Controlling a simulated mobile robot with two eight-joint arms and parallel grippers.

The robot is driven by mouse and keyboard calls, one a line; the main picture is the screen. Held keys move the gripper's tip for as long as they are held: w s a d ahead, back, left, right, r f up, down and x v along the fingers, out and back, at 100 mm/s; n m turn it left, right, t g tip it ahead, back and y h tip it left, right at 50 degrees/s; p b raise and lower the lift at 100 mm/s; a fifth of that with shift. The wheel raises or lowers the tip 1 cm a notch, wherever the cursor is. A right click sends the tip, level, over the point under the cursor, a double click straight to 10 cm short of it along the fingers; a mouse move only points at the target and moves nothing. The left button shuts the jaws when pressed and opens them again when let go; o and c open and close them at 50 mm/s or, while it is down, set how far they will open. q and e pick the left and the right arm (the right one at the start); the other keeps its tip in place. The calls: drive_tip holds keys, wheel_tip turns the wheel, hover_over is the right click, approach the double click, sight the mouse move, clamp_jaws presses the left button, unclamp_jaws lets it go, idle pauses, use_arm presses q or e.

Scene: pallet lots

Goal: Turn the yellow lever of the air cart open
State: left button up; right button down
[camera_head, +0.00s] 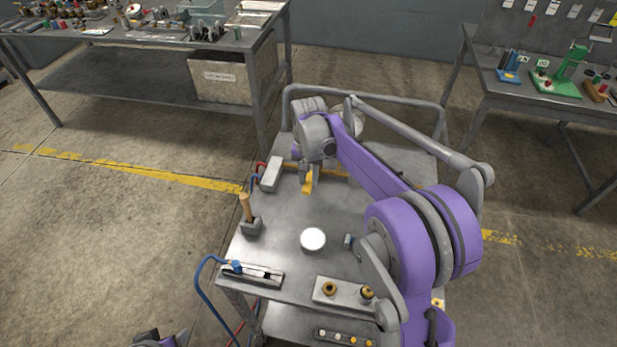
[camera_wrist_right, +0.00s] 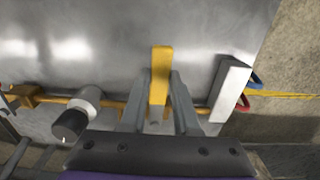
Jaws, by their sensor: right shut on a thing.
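The air cart (camera_head: 284,215) is a grey metal cart with a flat top and a rail at its back. The yellow lever (camera_head: 307,186) is near the cart's back left. It also shows in the right wrist view (camera_wrist_right: 160,68), sticking out from between the fingers. My right gripper (camera_head: 310,172) reaches down over the lever. In the right wrist view the fingers (camera_wrist_right: 159,95) are on both sides of the lever, shut on it. A yellow pipe (camera_wrist_right: 110,106) runs crosswise under the fingers. Of my left arm, only a small part shows at the bottom left edge; its fingers cannot be made out.
A grey block (camera_head: 272,174) with red and blue hoses stands left of the lever. A wooden-handled tool in a holder (camera_head: 250,227), a white round disc (camera_head: 313,239) and a plate with brass fittings (camera_head: 343,292) are on the cart. Benches stand behind, left and right.

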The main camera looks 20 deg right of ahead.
drive_tip(key=shift+w+a+m, duration=0.55)
drive_tip(key=shift+a+m, duration=0.05)
drive_tip(key=shift+m, duration=0.5)
drive_tip(key=w+m, duration=0.1)
drive_tip(key=a+m, duration=0.1)
drive_tip(key=shift+w+a+m, duration=0.1)
drive_tip(key=shift+w+m, duration=0.2)
drive_tip(key=shift+w, duration=0.05)
drive_tip(key=w+m, duration=0.1)
drive_tip(key=m, duration=0.1)
drive_tip(key=w+a+m+p, duration=0.1)
drive_tip(key=w+m, duration=0.1)
drive_tip(key=shift+w+r+m, duration=0.1)
drive_tip(key=shift+w+m, duration=0.05)
drive_tip(key=shift+m, duration=0.15)
drive_tip(key=shift+w+m, duration=0.75)
drive_tip(key=shift+m, duration=0.15)
drive_tip(key=w+m+p, duration=0.1)
drive_tip(key=w+m, duration=0.1)
drive_tip(key=shift+d+m, duration=0.15)
drive_tip(key=shift+m, duration=0.15)
drive_tip(key=shift+w+d+m+p, duration=0.4)
drive_tip(key=shift+w+m, duration=0.3)
drive_tip(key=shift+m, duration=0.4)
drive_tip(key=shift+w+d+m+p, duration=0.3)
drive_tip(key=shift+w+m, duration=0.4)
drive_tip(key=shift+m, duration=0.4)
